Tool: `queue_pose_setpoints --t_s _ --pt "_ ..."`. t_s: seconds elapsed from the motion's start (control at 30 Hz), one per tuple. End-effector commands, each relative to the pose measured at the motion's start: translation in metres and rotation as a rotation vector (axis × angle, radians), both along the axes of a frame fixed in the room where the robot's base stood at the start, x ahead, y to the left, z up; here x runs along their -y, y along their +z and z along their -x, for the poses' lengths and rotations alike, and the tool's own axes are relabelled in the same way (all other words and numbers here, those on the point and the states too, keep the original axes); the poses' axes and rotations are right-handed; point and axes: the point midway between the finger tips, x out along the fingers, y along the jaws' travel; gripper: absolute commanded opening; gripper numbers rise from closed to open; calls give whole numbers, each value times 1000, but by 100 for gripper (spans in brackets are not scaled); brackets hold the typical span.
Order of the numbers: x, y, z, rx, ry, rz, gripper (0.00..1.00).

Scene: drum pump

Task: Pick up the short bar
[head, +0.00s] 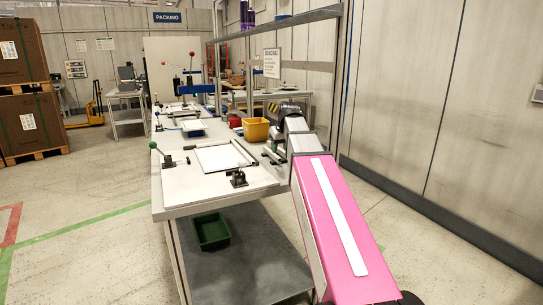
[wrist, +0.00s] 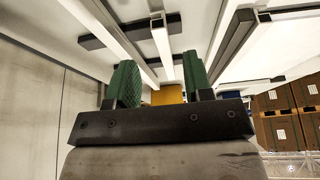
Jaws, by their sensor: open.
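Several pale bars with dark ends or brackets cross the upper part of the wrist view. A narrow one (wrist: 162,38) shows in the middle, ahead of the gap between my fingers. A longer one (wrist: 122,38) runs on its left. I cannot tell for sure which is the short bar. My gripper (wrist: 159,86) shows two green pads, apart, with nothing held between them. It is beyond the pink arm in the head view, over the right side of the bench, and its fingers cannot be made out there.
The workbench (head: 184,187) carries a white plate (head: 220,157) with clamps around it. A yellow bin (head: 256,130) and a red container (head: 235,121) stand near the arm. A green bin (head: 211,231) sits on the lower shelf. Stacked boxes (head: 28,123) are at far left.

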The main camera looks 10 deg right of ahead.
Motion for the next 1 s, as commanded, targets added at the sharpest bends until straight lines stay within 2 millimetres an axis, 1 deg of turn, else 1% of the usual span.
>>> queue_pose_setpoints --t_s 0.17,0.4,0.5,0.73,0.77,0.8,0.87,0.9,1.0 --pt "-2 -11 -4 -1 0 0 47" --pt "-6 -39 -15 -2 0 0 47" --pt "-7 -46 -18 -1 0 0 47" --pt "-7 -48 -18 0 0 0 47" --pt "-7 -48 -18 0 0 0 40" --pt "-7 -48 -18 0 0 0 27" --pt "-7 -48 -18 0 0 0 8" --pt "-7 -48 -18 0 0 0 0" --pt "-7 -48 -18 0 0 0 0"
